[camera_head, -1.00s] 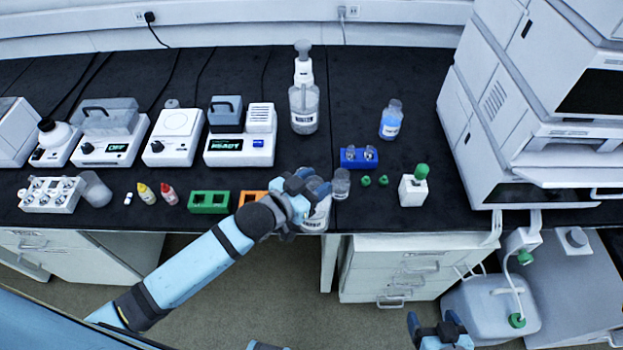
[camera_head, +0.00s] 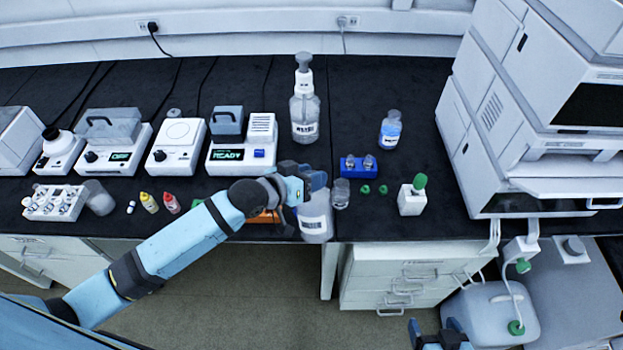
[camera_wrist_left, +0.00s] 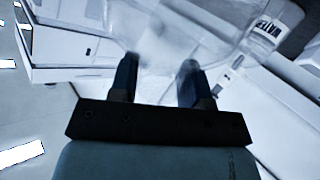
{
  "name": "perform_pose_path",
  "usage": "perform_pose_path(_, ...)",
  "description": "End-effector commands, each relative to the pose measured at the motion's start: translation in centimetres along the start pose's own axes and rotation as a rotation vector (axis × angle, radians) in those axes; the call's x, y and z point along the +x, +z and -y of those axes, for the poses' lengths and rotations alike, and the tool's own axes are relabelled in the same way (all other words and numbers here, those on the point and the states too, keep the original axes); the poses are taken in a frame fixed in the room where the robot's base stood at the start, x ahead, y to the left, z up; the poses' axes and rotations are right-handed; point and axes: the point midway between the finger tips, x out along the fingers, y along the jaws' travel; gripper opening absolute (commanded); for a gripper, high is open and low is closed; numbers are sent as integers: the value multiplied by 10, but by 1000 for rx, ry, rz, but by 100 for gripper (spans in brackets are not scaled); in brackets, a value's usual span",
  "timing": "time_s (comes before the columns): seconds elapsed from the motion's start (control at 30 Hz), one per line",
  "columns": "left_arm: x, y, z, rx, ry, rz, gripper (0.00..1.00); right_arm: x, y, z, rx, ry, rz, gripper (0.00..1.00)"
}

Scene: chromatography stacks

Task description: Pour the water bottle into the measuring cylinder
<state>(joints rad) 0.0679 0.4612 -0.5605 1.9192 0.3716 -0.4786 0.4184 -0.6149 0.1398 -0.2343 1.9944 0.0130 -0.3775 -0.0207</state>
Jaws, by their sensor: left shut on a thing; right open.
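The water bottle (camera_head: 315,222), clear with a white label, is at the bench's front edge. My left gripper (camera_head: 314,182) is shut on its upper part and covers its top. In the left wrist view the fingers (camera_wrist_left: 157,72) close on the blurred clear bottle (camera_wrist_left: 170,35), whose label reads WATER. A small clear vessel (camera_head: 341,194) stands just right of the bottle; I cannot tell whether it is the measuring cylinder. A clear cup-like vessel (camera_head: 99,198) leans at the left. My right gripper (camera_head: 440,328) is open and empty, low in front of the drawers.
A blue vial rack (camera_head: 357,172), green caps (camera_head: 366,190) and a white green-capped bottle (camera_head: 412,198) are to the right. Behind stand a pump bottle (camera_head: 304,112) and a blue-liquid bottle (camera_head: 390,130). An orange rack (camera_head: 264,216) is partly hidden by my arm.

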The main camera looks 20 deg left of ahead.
Motion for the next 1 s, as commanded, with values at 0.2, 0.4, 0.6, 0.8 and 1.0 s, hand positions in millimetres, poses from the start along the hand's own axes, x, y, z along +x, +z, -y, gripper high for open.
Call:
perform_pose_path(0.2, -1, -3, -1, 0, 1, -3, 0, -4, -6, 0, 0, 0, 1, 79)
perform_pose_path(0.4, 0, -2, 0, -2, 2, -2, 0, -5, -7, 0, 0, 0, 1, 79)
perform_pose_path(0.6, 0, -6, 2, -30, 7, 13, 0, -9, -13, 1, 0, -1, 1, 79)
perform_pose_path(0.8, 1, -5, 4, -52, 12, 23, 0, -10, -15, 1, 0, -1, 1, 79)
perform_pose_path(1.0, 1, -5, 4, -52, 11, 23, 0, -10, -15, 1, 0, -1, 1, 79)
